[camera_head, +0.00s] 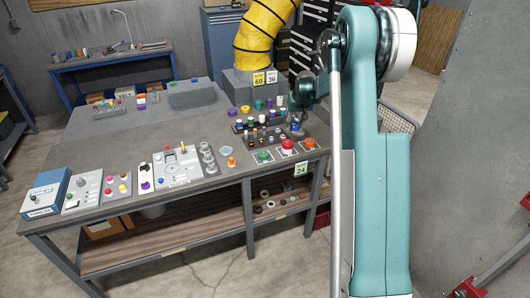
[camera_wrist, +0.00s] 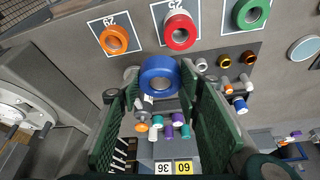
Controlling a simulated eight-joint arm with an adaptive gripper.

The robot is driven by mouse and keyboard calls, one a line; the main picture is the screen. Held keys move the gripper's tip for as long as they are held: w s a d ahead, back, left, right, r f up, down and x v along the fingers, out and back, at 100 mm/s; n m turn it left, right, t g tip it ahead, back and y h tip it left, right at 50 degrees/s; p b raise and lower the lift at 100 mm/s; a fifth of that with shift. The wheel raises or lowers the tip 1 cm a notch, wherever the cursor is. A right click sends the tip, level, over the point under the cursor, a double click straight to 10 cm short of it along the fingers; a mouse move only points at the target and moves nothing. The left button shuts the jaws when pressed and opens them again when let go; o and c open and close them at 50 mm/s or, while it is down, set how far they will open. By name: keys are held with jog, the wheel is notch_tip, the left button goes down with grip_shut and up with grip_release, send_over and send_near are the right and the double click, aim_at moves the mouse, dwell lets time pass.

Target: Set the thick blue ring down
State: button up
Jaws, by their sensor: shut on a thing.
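The thick blue ring (camera_wrist: 160,74) is between the two green fingertips of my gripper (camera_wrist: 160,84) in the wrist view. The gripper is shut on it. In the head view my gripper (camera_head: 296,128) is over the right end of the workbench (camera_head: 110,150), with a bit of blue showing at its tip. How far the ring is above the surface is hard to tell. An orange ring (camera_wrist: 113,40), a red ring (camera_wrist: 180,31) and a green ring (camera_wrist: 250,13) lie on marked pads near the held ring in the wrist view.
Several small coloured parts stand on a rack (camera_head: 262,118) left of my gripper. A yellow duct (camera_head: 264,38) rises from a grey box behind. A clear round dish (camera_head: 226,151) and a control panel (camera_head: 178,167) are farther left.

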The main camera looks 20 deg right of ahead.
jog(key=s+a+n+y, duration=0.1)
jog(key=a+n, duration=0.4)
jog(key=a, duration=1.2)
jog(key=shift+a+r+n+y+p, duration=0.3)
jog(key=shift+r+n+y+p, duration=0.1)
jog(key=shift+y, duration=0.2)
notch_tip(320, 180, down, 6)
jog(key=shift+f, duration=0.15)
jog(key=shift+f, duration=0.1)
jog(key=shift+f, duration=1.7)
jog(key=shift+f+b, duration=0.3)
jog(key=shift+f, duration=0.25)
